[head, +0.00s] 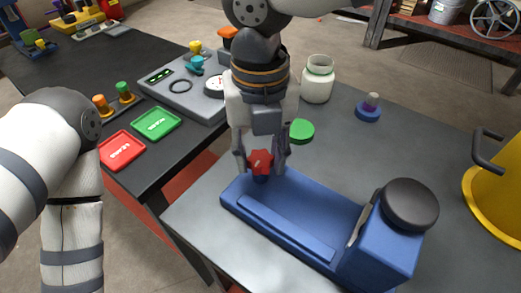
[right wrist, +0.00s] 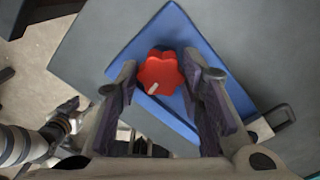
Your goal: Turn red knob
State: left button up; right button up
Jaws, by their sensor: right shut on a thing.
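The red knob (head: 260,160) is lobed and sits at the left end of a blue device (head: 290,217) on the grey table. In the right wrist view the knob (right wrist: 160,72) shows a pale pointer mark towards its lower left. My right gripper (head: 262,163) points down with its fingers on either side of the knob, shut on it. The gripper's fingers also frame the knob in the right wrist view (right wrist: 163,85). My left arm comes in at the left of the head view. My left gripper (right wrist: 66,116) shows small at the lower left of the right wrist view, its fingers unclear.
The blue device has a black round knob (head: 409,204) at its right end. A green lid (head: 301,130), a white jar (head: 318,80) and a yellow container (head: 498,185) stand nearby. A dark table at left holds red (head: 121,150) and green (head: 156,123) trays and a control panel (head: 188,86).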

jog(key=n, duration=0.2)
jog(key=n+p, duration=0.1)
jog(key=n, duration=0.1)
jog(key=shift+r+n, duration=0.3)
jog(key=shift+r, duration=0.05)
jog(key=n, duration=0.3)
jog(key=shift+f, duration=0.1)
jog(key=n, duration=0.4)
jog(key=shift+w+d+f, duration=0.1)
jog(key=shift+f, duration=0.05)
pick_arm(q)
jog(key=shift+w+r+t, duration=0.5)
jog(key=shift+w+r, duration=0.65)
jog(key=shift+w, duration=0.1)
pick_arm(e)
jog(key=o, duration=1.1)
